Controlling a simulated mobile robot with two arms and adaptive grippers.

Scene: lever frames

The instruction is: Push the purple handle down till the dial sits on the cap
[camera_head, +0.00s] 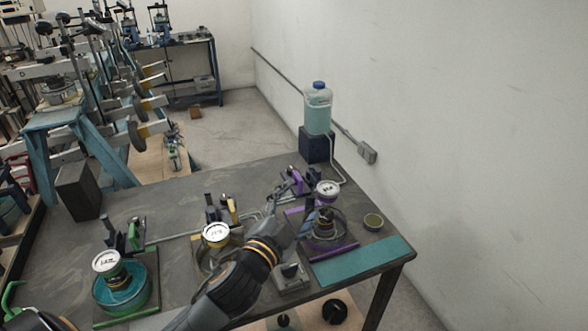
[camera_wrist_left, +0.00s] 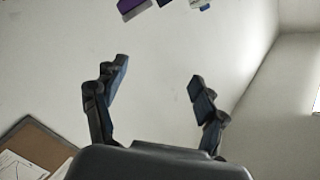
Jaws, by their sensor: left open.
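The purple handle (camera_head: 297,181) stands at the far right part of the table, part of a lever frame with a purple base. My right gripper is out of view.
A yellow-handled frame with a dial (camera_head: 216,234) and a green-handled one with a dial (camera_head: 106,261) stand to the left. A teal mat (camera_head: 362,262) and small round tin (camera_head: 373,221) lie right. A blue-capped bottle (camera_head: 318,108) stands behind on a dark block.

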